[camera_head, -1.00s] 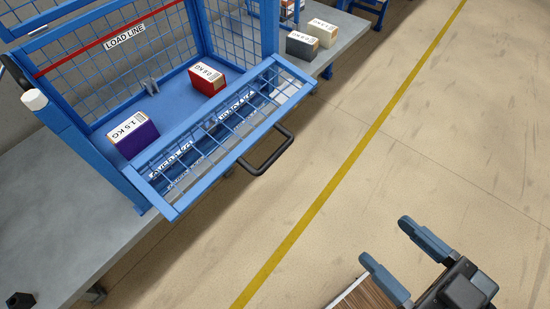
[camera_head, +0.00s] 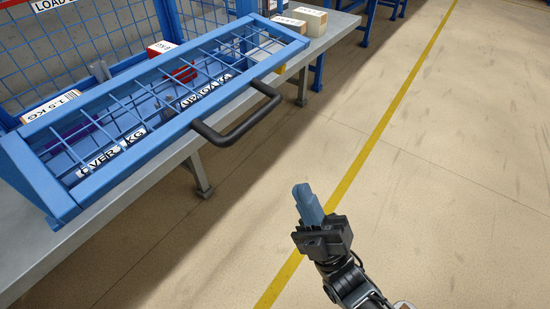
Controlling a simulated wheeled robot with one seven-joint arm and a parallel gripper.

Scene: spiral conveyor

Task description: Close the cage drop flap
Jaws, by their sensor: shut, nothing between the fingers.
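The blue cage drop flap (camera_head: 175,92) fills the left and centre of the view. It has a blue frame with a wire grid and hangs partly open, tilted outward over the front of the cage. A black bar handle (camera_head: 238,130) sticks out from its front edge. My gripper (camera_head: 305,196) is shut and empty, at the lower middle right. It is below and to the right of the handle, apart from it, over the floor.
The blue mesh cage (camera_head: 140,30) holds a purple box (camera_head: 68,132) and a red box (camera_head: 170,58), both seen partly through the grid. It stands on a grey table (camera_head: 150,187). Pale boxes (camera_head: 310,20) stand at the far end. The floor at right is clear.

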